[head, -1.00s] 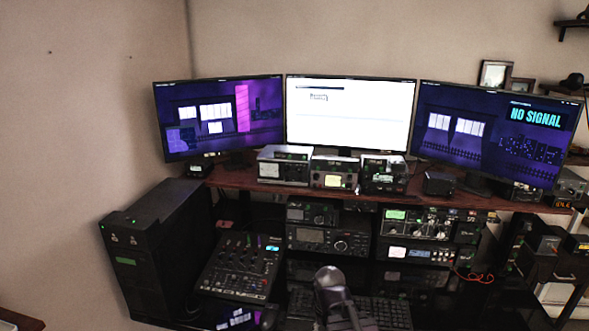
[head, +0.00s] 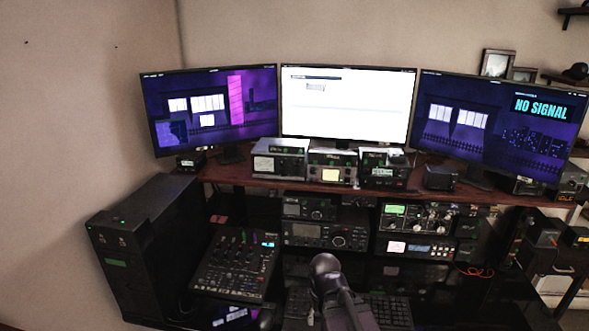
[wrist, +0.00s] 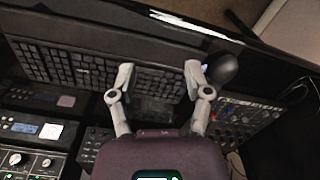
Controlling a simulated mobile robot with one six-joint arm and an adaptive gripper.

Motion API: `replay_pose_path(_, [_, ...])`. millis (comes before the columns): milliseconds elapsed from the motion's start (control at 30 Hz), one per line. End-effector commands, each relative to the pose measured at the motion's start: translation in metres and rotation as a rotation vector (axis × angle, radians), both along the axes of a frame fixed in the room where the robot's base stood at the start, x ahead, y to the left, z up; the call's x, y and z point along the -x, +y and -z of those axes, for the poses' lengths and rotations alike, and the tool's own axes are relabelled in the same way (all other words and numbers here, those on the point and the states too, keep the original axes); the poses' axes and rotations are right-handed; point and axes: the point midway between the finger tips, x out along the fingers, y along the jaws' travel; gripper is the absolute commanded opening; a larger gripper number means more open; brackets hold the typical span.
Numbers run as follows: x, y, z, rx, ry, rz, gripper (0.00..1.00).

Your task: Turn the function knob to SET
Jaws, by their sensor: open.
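A tuner-like unit with a green display and several knobs (head: 425,218) sits on the right of the shelf under the desk top, in the head view. A knobbed panel (wrist: 28,162) shows at the lower left of the wrist view, partly cut off. The labels are too small to read, so I cannot tell which knob is the function knob or where it points. My gripper (wrist: 158,76) is open and empty in the wrist view, its two fingers apart in front of the keyboard and away from the knobs. In the head view my arm hides it.
A black keyboard (wrist: 75,68) lies on the lower surface, with a mouse (wrist: 223,68) beside it. A mixer (head: 236,262) stands at the left, next to a black tower (head: 150,245). More radios (head: 322,234) fill the shelf. Red cable (head: 474,272) hangs at the right.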

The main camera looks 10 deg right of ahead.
Motion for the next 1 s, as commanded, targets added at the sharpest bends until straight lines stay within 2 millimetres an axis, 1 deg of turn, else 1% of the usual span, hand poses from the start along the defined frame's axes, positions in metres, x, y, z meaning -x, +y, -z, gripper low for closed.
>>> replay_pose_path(100, [-0.011,0.003,0.002,-0.012,-0.036,-0.016,0.64])
replay_pose_path(167, [-0.02,0.002,0.003,-0.021,-0.069,-0.025,0.64])
replay_pose_path(267, [-0.041,0.008,0.004,-0.042,-0.147,-0.057,0.64])
replay_pose_path(367, [-0.069,0.017,0.004,-0.067,-0.254,-0.098,0.64])
replay_pose_path(533, [-0.124,0.035,-0.004,-0.106,-0.481,-0.168,0.64])
replay_pose_path(667, [-0.166,0.047,-0.017,-0.121,-0.666,-0.211,0.64])
replay_pose_path(800, [-0.206,0.057,-0.037,-0.121,-0.865,-0.237,0.64])
replay_pose_path(1000, [-0.255,0.065,-0.07,-0.089,-1.143,-0.244,0.64])
